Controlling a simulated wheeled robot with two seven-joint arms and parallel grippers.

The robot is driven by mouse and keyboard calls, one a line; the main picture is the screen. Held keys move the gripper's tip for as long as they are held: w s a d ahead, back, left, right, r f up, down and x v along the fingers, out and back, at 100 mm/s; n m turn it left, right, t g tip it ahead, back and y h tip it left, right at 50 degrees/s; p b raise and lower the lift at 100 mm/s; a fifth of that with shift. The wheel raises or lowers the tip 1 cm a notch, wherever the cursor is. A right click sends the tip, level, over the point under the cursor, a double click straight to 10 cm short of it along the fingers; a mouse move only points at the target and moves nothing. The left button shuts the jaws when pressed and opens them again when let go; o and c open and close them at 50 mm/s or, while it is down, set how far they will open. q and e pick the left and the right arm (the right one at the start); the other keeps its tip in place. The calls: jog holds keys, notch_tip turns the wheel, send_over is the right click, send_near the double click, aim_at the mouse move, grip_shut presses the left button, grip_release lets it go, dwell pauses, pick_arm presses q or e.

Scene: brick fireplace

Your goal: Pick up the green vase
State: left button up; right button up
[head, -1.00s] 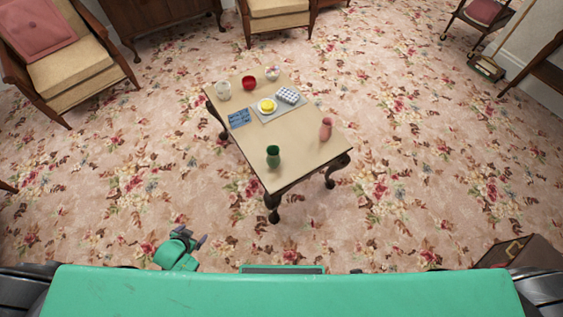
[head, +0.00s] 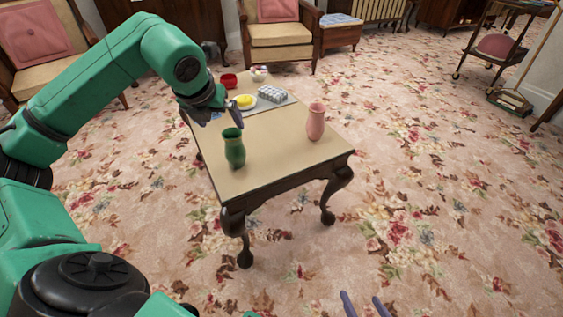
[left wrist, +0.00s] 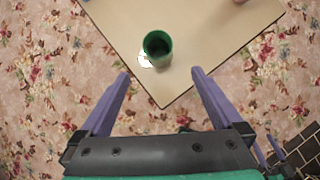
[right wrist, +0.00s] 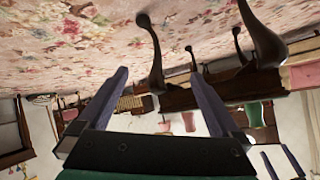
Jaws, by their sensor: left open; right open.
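The green vase (head: 234,148) stands upright on the near left part of the small wooden table (head: 275,160). In the left wrist view the vase (left wrist: 157,48) is seen from above, beyond my fingertips and between their lines. My left gripper (head: 226,116) is close to the vase's top in the head view; its fingers are partly hidden there. In the left wrist view it (left wrist: 160,72) is open with nothing between the fingers. My right gripper (head: 364,298) is low in front of the table, open and empty, and also shows in the right wrist view (right wrist: 158,74).
A pink vase (head: 316,121) stands at the table's right edge. A plate with a yellow item (head: 245,101), an egg carton (head: 271,93), a red bowl (head: 228,80) and another bowl (head: 259,73) are farther back. Armchairs stand behind; carpet right of the table is clear.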

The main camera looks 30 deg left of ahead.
pick_arm(q)
jog(key=b, duration=0.1)
send_over(233, 141)
jog(key=s, duration=0.3)
jog(key=f, duration=0.4)
jog(key=shift+w+d+f, duration=0.15)
jog(key=shift+w+f, duration=0.1)
jog(key=b+x, duration=0.3)
jog(key=x, duration=0.6)
jog(key=shift+w+a+f, duration=0.15)
jog(key=shift+w+a, duration=0.05)
jog(key=shift+w, duration=0.05)
pick_arm(e)
jog(key=f, duration=0.1)
jog(key=a+f+t, duration=0.1)
jog(key=f, duration=0.1)
jog(key=shift+s+a+f+m+t+y, duration=0.1)
jog(key=shift+a+f+m+t+y, duration=0.2)
jog(key=shift+t+y, duration=0.1)
pick_arm(q)
jog(key=c, duration=1.5)
